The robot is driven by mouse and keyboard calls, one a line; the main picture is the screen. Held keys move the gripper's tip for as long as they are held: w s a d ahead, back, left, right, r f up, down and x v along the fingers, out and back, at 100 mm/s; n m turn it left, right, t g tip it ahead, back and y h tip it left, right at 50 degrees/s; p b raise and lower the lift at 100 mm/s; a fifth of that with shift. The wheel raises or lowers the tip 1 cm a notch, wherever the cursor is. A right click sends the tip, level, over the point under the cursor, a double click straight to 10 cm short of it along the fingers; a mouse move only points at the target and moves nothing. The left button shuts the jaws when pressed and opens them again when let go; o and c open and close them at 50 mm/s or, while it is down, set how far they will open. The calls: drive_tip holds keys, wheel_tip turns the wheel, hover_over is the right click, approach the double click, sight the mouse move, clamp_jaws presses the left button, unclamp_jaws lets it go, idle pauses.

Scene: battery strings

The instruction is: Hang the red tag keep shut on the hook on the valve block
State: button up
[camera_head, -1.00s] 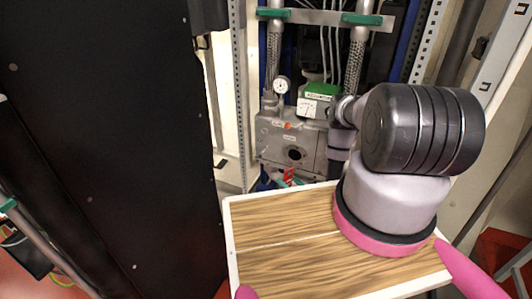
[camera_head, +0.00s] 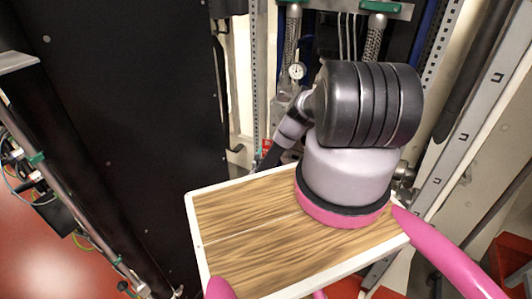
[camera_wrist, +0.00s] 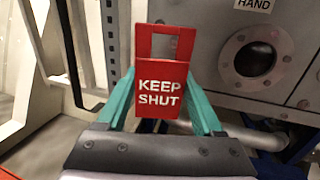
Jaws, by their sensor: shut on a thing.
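The red tag (camera_wrist: 160,92), a flat plate with white KEEP SHUT lettering and a square opening at its top, is upright in the wrist view. My gripper (camera_wrist: 163,102) is shut on it, with teal fingers at its sides. In the head view a small bit of red (camera_head: 266,146) shows beside my arm. The grey valve block (camera_wrist: 265,75) stands behind and to the right of the tag in the wrist view, with a round bolted port. In the head view the block (camera_head: 282,106) is mostly hidden by my arm. I cannot make out the hook.
A pressure gauge (camera_head: 297,71) sits above the valve block. A tall black cabinet panel (camera_head: 120,110) stands close on the left. A perforated metal post (camera_head: 254,80) rises left of the block, and pale rack uprights (camera_head: 465,120) stand on the right.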

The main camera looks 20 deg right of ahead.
drive_tip(key=w+d+f, duration=0.1)
drive_tip(key=w+d, duration=0.4)
drive_tip(key=d, duration=0.2)
drive_tip(key=shift+w+d+f, duration=0.25)
drive_tip(key=shift+w+f, duration=0.05)
drive_tip(key=shift+w, duration=0.1)
idle(0.6)
idle(0.7)
drive_tip(key=o, duration=1.5)
drive_tip(key=shift+d, duration=0.15)
drive_tip(key=shift+d, duration=0.1)
drive_tip(key=shift+s, duration=0.15)
